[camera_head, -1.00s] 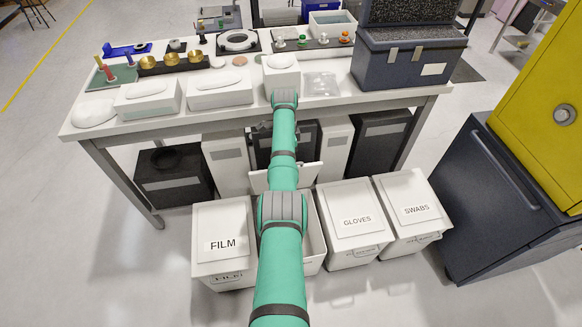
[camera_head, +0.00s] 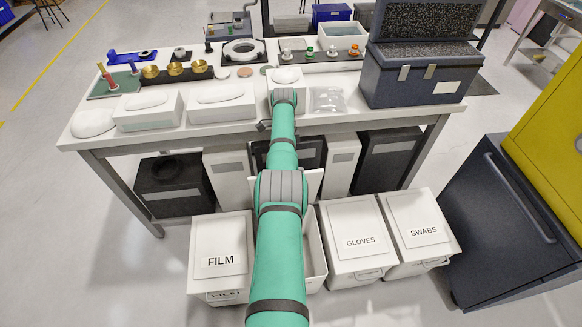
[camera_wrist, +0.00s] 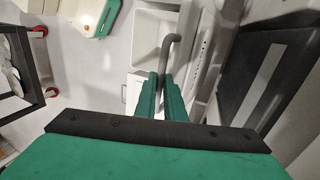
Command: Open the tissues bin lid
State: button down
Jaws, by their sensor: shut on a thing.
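The tissues bin (camera_head: 317,262) is the white bin between the film and gloves bins, mostly hidden behind my arm. It stands open at the top, and its raised white lid (camera_head: 314,184) shows partly beside my arm. In the wrist view, the two green fingers of my gripper (camera_wrist: 164,80) are shut on a grey bent handle (camera_wrist: 171,42). The lid appears steeply tilted, seen nearly edge-on to the right of the handle. A white open bin interior (camera_wrist: 150,42) shows beyond the fingers. My gripper is hidden by my arm in the head view.
The film bin (camera_head: 221,245), gloves bin (camera_head: 357,241) and swabs bin (camera_head: 417,230) are closed. A white table (camera_head: 130,137) crowded with boxes and parts stands behind the bins. Dark and white boxes stand under it. A dark cabinet (camera_head: 500,235) stands at the right.

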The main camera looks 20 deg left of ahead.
jog(key=c, duration=1.9)
grip_release()
jog(key=shift+s+a+f, duration=0.1)
jog(key=shift+s+f, duration=0.15)
jog(key=shift+f, duration=0.2)
jog(key=shift+o, duration=0.3)
jog(key=shift+a, duration=0.15)
jog(key=shift+r, duration=0.15)
